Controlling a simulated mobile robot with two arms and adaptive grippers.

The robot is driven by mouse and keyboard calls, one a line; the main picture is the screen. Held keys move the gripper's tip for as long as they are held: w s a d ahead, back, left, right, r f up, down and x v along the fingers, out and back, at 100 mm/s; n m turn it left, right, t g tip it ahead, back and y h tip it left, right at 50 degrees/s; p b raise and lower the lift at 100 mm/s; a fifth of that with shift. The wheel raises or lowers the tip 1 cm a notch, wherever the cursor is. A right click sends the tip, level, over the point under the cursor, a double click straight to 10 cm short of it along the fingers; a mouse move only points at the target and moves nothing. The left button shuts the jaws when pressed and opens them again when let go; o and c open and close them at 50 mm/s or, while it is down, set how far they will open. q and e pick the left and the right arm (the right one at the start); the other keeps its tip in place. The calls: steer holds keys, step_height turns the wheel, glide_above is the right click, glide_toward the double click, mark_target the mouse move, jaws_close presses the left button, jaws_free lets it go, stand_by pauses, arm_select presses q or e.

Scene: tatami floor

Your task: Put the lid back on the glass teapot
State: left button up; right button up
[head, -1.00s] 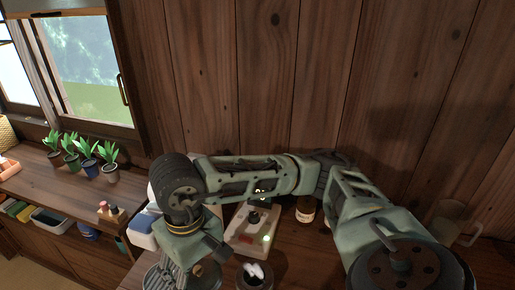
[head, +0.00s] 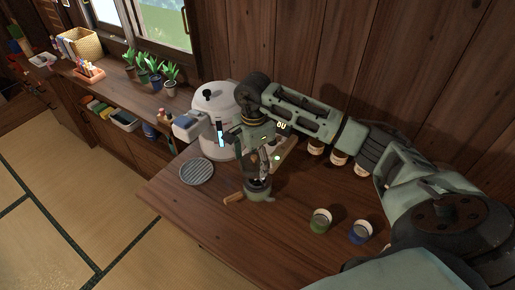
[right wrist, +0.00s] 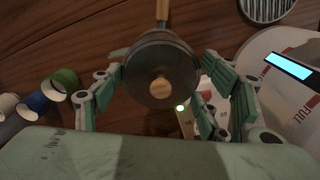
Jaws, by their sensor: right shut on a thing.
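The glass teapot (head: 260,194) stands on the wooden table, dark and small, with its wooden handle (head: 233,198) pointing left. In the right wrist view its handle (right wrist: 162,12) points up. The round lid (right wrist: 150,62) with a wooden knob (right wrist: 161,88) lies between the fingers of my right gripper (right wrist: 160,95) and hides most of the pot below. In the head view my right gripper (head: 264,172) points down right over the teapot, shut on the lid. Whether the lid is seated on the rim or just above it I cannot tell. My left gripper is not in view.
A white water boiler (head: 212,105) stands close behind and left of my gripper. A grey ridged round mat (head: 197,171) lies left of the teapot. A green cup (head: 320,221) and a blue cup (head: 360,232) stand to the right. The front of the table is clear.

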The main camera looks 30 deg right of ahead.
steer(key=shift+d+f+m, duration=0.15)
steer(key=shift+d+m, duration=0.35)
steer(key=shift+d+f, duration=0.1)
steer(key=shift+o, duration=0.2)
step_height(320, 180, down, 2)
steer(key=shift+s+f+b, duration=0.1)
steer(key=shift+s+b, duration=0.05)
steer(key=shift+b, duration=0.55)
step_height(320, 180, down, 3)
steer(key=shift+f+b, duration=0.1)
steer(key=shift+b, duration=1.05)
steer(key=shift+f+b, duration=0.3)
steer(key=shift+f, duration=0.1)
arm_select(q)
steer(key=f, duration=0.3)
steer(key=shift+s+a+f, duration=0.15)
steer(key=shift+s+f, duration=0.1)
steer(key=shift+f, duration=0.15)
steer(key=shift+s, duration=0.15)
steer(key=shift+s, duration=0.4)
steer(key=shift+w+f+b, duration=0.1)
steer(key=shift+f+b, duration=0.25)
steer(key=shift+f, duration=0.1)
arm_select(e)
steer(key=shift+c, duration=0.2)
